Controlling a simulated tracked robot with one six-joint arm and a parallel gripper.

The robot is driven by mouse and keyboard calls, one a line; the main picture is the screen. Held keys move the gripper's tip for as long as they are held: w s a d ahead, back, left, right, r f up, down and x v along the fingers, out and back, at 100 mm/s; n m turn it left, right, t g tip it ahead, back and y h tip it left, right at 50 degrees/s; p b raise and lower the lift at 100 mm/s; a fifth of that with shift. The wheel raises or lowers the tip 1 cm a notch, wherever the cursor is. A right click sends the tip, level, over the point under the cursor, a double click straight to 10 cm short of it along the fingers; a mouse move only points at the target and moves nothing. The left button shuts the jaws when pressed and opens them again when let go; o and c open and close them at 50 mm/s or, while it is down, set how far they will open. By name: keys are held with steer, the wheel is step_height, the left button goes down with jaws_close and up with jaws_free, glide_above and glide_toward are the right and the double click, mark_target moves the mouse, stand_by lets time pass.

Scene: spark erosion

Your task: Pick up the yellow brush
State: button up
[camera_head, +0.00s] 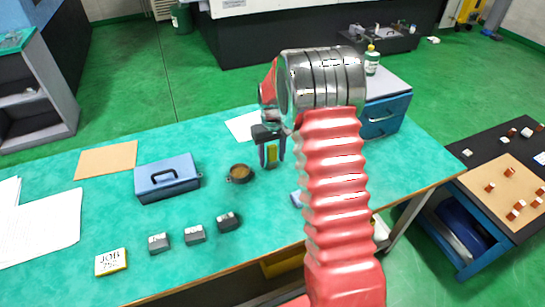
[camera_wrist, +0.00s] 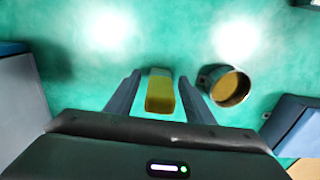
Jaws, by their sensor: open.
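The yellow brush (camera_wrist: 160,92) lies on the green table between the two fingers of my gripper (camera_wrist: 155,92) in the wrist view. Its yellow side faces the camera, with a paler end at the top. In the head view a yellow strip of the brush (camera_head: 272,154) shows between the fingers of my gripper (camera_head: 270,160), which points down over the table. My gripper is open, with a gap on each side of the brush. The wrist view does not show how high the fingertips are above the table.
A round brown-filled dish (camera_wrist: 230,87) stands right of the brush in the wrist view; it also shows in the head view (camera_head: 240,173). A blue toolbox (camera_head: 167,180) stands farther left. Several grey blocks (camera_head: 194,234) lie nearer. A blue drawer cabinet (camera_head: 384,117) stands behind my arm.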

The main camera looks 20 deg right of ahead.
steer(key=shift+c, duration=0.2)
stand_by(0.3)
steer(key=c, duration=1.1)
